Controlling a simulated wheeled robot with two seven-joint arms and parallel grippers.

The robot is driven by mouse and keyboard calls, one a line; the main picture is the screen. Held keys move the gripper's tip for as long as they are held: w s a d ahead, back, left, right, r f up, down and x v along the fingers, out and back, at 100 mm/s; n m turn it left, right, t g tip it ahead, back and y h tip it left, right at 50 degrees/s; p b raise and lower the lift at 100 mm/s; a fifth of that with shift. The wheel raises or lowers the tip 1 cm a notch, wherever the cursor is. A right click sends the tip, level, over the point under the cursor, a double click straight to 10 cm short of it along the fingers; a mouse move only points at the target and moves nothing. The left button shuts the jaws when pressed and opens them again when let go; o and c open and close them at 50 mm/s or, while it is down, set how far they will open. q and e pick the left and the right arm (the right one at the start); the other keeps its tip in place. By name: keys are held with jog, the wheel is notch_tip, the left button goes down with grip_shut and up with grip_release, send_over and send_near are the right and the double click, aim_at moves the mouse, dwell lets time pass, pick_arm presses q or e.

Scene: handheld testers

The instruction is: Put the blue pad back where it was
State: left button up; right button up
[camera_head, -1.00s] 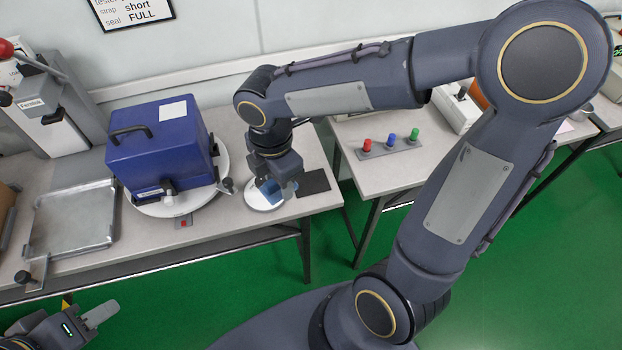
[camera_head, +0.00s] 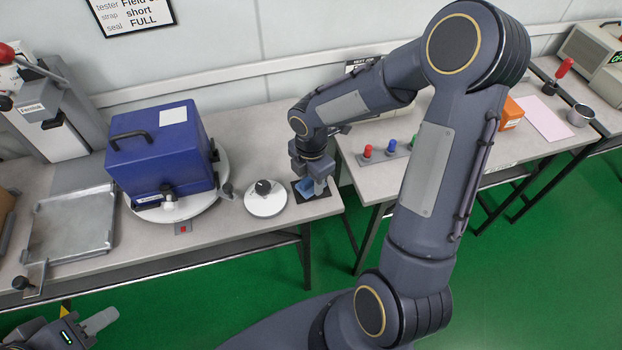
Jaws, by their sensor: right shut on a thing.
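The blue pad (camera_head: 304,187) is in the jaws of my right gripper (camera_head: 313,189), low over the dark mat (camera_head: 327,195) at the right end of the left table. The gripper hides part of the pad and mat. I cannot tell whether the pad touches the mat. My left gripper (camera_head: 98,322) is at the lower left, in front of the table and away from the pad. Its jaw opening cannot be made out.
A white round disc with a black knob (camera_head: 265,207) sits just left of the mat. A blue case (camera_head: 160,155) stands on a white turntable further left. Red, blue and green pegs (camera_head: 391,147) stand on the right table, across a gap.

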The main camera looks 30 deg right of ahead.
jog(key=shift+f, duration=0.15)
jog(key=shift+f, duration=0.15)
jog(key=o, duration=1)
